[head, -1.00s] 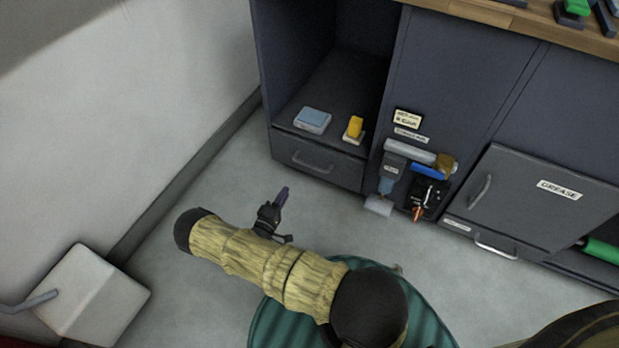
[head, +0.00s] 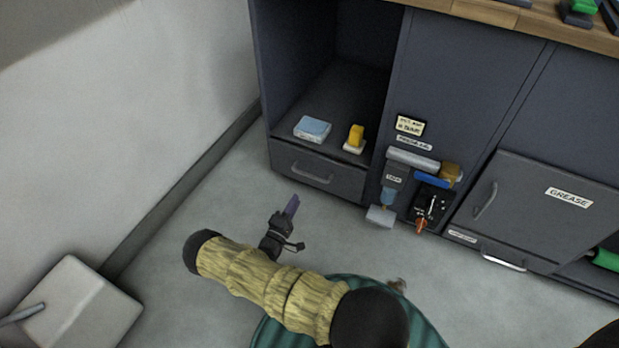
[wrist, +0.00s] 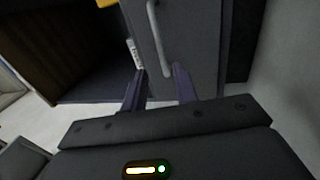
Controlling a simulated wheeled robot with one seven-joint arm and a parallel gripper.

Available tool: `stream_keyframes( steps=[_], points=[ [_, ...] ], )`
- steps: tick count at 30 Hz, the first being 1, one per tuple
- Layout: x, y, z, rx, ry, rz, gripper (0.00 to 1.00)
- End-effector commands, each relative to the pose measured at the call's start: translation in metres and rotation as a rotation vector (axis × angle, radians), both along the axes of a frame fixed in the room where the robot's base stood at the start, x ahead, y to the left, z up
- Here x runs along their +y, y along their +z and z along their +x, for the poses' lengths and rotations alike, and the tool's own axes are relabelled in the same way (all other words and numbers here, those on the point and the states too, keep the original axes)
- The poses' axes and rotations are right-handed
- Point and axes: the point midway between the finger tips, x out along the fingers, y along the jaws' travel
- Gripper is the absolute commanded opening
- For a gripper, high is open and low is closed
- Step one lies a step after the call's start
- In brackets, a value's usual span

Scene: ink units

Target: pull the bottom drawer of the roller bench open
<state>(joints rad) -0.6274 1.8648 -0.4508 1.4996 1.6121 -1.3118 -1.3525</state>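The bottom drawer (head: 345,184) is a dark grey front low on the left of the bench, under an open bay. It looks shut, flush with the bench. Its bar handle (head: 311,175) also shows in the wrist view (wrist: 160,40), upright there, ahead of my fingertips. My gripper (head: 293,203) is just in front of the drawer, a little below and left of the handle in the head view. In the wrist view, its two purple fingers (wrist: 160,76) are apart with nothing between them. The handle's lower end lies close to the gap between them, with no contact visible.
A blue box (head: 312,129) and a yellow item (head: 355,138) sit in the bay above the drawer. Tools hang on the panel right of it, with a grease door (head: 535,210) beyond. A pale bin (head: 80,305) stands lower left. Floor before the drawer is clear.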

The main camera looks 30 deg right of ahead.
Motion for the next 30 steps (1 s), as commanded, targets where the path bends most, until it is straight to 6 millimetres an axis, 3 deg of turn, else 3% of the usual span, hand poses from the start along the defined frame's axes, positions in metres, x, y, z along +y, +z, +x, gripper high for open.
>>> stream_keyframes(
  steps=[18, 30],
  points=[
    [-0.083, 0.017, 0.065, 0.0, 0.0, 0.0, 0.29],
    [-0.096, 0.023, 0.074, 0.001, 0.001, 0.001, 0.29]
  ],
)
